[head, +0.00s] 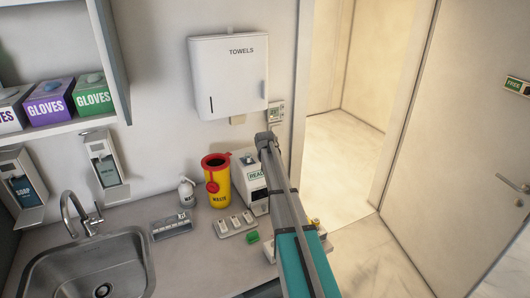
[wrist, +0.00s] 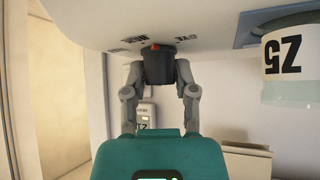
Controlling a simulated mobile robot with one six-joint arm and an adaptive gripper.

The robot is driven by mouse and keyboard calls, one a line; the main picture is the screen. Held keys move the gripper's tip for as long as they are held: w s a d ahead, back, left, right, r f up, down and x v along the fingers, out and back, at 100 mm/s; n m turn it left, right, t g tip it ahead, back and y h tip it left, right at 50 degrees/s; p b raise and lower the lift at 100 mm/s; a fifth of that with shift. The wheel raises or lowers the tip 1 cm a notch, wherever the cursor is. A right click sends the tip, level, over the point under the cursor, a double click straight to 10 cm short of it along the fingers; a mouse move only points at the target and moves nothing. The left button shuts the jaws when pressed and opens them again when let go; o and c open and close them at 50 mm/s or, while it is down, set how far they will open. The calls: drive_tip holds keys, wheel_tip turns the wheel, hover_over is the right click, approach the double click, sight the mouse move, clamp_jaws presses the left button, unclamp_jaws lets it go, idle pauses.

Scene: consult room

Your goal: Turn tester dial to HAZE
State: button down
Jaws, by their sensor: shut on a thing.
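Small dark labels sit around the dial, too small and turned over to read surely. My gripper (wrist: 160,78) has its two grey fingers closed on the dial's sides. In the head view my gripper (head: 267,142) is over the tester, and its fingertips are hard to make out.
A yellow waste bin (head: 216,182) with a red lid stands close left of the tester. A tray with white pieces (head: 237,223) and a green block (head: 252,238) lie in front. A sink (head: 85,265) is at left. A towel box (head: 228,78) hangs above.

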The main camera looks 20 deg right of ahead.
drive_tip(key=shift+s+f+n+t+y, duration=0.1)
drive_tip(key=shift+n+t+y, duration=0.05)
drive_tip(key=shift+n+y, duration=0.5)
drive_tip(key=shift+s+n+t+y, duration=0.1)
drive_tip(key=shift+n+t+y, duration=0.05)
drive_tip(key=shift+n+y, duration=0.5)
drive_tip(key=shift+n, duration=0.4)
drive_tip(key=shift+c, duration=2.4)
unclamp_jaws()
drive_tip(key=shift+o, duration=0.4)
drive_tip(key=shift+w, duration=0.1)
